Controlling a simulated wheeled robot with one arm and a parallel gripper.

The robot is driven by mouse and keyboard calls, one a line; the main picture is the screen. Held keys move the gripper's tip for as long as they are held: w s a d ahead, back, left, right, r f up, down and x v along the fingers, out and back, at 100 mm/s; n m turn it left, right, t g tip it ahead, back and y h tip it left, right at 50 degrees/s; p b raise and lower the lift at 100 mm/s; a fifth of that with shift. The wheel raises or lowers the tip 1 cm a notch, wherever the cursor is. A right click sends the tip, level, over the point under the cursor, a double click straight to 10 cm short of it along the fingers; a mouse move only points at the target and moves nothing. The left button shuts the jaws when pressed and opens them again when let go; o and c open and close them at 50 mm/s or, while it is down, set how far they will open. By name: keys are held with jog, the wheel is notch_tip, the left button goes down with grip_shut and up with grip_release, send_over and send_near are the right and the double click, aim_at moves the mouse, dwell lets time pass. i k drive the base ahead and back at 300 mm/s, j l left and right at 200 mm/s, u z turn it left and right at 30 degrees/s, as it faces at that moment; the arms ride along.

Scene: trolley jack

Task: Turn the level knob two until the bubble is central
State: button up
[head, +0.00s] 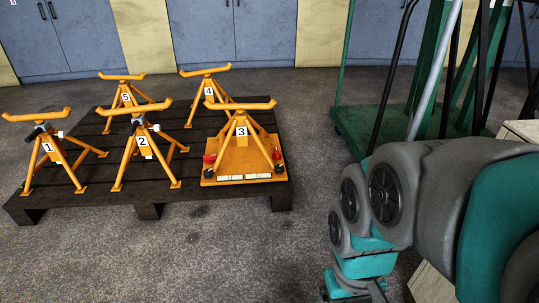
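An orange base plate (222,165) sits at the right end of the dark pallet, bearing the orange stand marked 3 (241,132). Red parts (209,158) and a dark round knob (208,173) show at the plate's left side. Another dark knob (278,169) shows at its right front corner. I cannot tell which knob is number two. Pale strips (230,178) along the plate's front edge may be the level; no bubble can be made out. My grey and teal arm reaches down at the right, apart from the plate. Its fingertips are not visible at the bottom edge.
The low pallet (150,197) also carries orange stands marked 1 (47,147), 2 (143,141), 4 (207,91) and 5 (125,97). A green trolley (357,122) with upright bars stands at the back right. Bare floor (230,250) lies before the pallet.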

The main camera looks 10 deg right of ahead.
aim_at(278, 170)
jog(key=k, duration=0.2)
jog(key=i, duration=1.2)
